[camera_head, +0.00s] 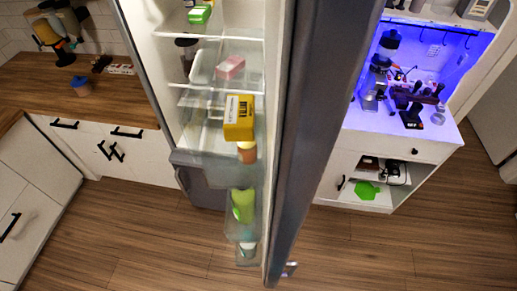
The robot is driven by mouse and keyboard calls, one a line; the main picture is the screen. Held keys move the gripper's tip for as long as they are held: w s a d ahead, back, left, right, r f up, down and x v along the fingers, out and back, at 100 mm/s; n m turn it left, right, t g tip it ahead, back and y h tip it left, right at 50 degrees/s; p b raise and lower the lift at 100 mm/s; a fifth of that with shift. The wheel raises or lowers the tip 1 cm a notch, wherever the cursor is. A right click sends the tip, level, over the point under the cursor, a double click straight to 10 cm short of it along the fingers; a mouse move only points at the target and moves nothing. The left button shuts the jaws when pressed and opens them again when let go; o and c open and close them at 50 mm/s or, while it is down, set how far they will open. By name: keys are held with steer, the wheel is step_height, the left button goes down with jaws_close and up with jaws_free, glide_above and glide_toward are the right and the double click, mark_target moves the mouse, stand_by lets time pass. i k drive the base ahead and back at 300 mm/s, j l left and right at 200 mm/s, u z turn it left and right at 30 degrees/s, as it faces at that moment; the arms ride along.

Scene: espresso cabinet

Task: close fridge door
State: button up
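The fridge door (312,140) stands wide open and is seen almost edge-on, its dark grey outer face to the right. Its inner shelves hold a yellow box (239,118), a green bottle (243,205) and other small items. The open fridge interior (228,52) lies behind and left of the door, with glass shelves, a pink box (231,67) and a green pack (199,14). A small pale metallic piece (290,268) shows at the door's lower outer edge; I cannot tell what it is. My gripper is not clearly seen.
A wooden counter (75,100) with white drawers is at left. At right stands a white cabinet (400,150) with a blue-lit niche holding coffee gear and an open lower shelf. The wooden floor (390,250) in front is clear.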

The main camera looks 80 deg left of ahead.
mark_target(316, 53)
steer(key=i+j+u, duration=0.15)
steer(key=u, duration=0.3)
steer(key=i+u, duration=0.3)
steer(key=u, duration=0.15)
steer(key=i+u, duration=0.2)
steer(key=u, duration=0.25)
steer(key=i+l+u, duration=0.1)
steer(key=i+u, duration=0.15)
steer(key=u, duration=0.25)
steer(key=i+l+u, duration=0.15)
steer(key=u, duration=0.3)
steer(key=i+u, duration=0.1)
steer(key=u, duration=0.3)
steer(key=l+u, duration=0.1)
steer(key=u, duration=0.3)
steer(key=i+l+u, duration=0.1)
steer(key=u, duration=0.3)
steer(key=l+u, duration=0.1)
steer(key=u, duration=0.3)
steer(key=k, duration=0.45)
